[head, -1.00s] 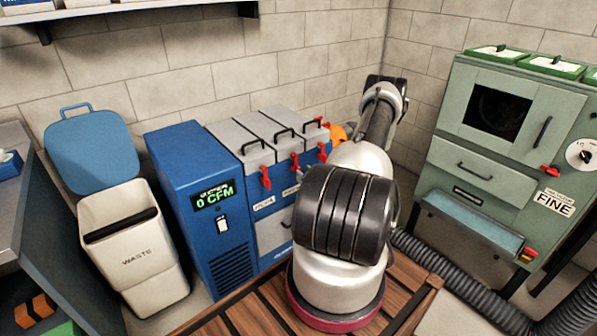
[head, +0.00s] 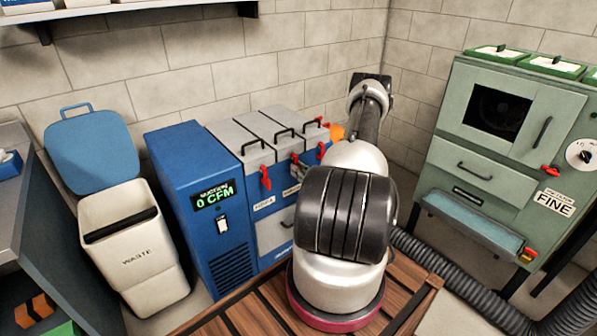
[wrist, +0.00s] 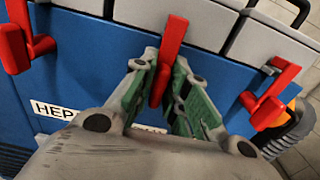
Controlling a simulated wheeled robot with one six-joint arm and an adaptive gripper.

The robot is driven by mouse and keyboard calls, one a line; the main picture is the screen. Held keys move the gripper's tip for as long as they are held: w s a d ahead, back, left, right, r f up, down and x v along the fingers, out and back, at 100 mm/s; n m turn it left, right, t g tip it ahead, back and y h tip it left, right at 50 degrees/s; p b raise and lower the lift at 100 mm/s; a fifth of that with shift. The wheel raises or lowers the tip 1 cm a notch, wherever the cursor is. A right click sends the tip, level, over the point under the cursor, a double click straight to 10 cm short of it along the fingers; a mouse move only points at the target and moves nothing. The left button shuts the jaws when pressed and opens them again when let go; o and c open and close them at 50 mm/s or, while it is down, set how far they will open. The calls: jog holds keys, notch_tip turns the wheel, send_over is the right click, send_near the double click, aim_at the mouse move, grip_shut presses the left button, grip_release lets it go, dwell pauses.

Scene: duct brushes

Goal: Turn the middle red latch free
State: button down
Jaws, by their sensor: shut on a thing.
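The middle red latch (wrist: 171,45) stands upright on the blue front of the filter housing (wrist: 90,70) in the wrist view. My gripper (wrist: 163,82) is shut on this latch, with a green-padded finger on each side of it. The latch's lower end is partly hidden between the fingers. The left red latch (wrist: 17,45) and the right red latch (wrist: 270,96) stand apart from my fingers. In the head view the left latch (head: 265,178) and right latch (head: 321,151) show; my arm and gripper mostly hide the middle one.
Grey lids with black handles (head: 283,132) top the housing. A blue cabinet (head: 215,245) reading 0 CFM stands to its left, beside a waste bin (head: 140,255). A green machine (head: 490,185) and a black hose (head: 460,285) are on the right.

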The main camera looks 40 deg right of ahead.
jog(key=shift+n, duration=0.3)
jog(key=n, duration=0.3)
jog(key=shift+a+n, duration=0.2)
jog(key=shift+n, duration=0.1)
jog(key=shift+a+f+n, duration=0.1)
jog(key=shift+f+n, duration=0.05)
jog(key=shift+n, duration=2.1)
jog(key=shift+a+f+n, duration=0.1)
jog(key=shift+f+n, duration=0.05)
jog(key=shift+n, duration=2.15)
jog(key=shift+a+f+n, duration=0.1)
jog(key=shift+f+n, duration=0.05)
jog(key=shift+n, duration=2.1)
jog(key=c, duration=1.5)
grip_release()
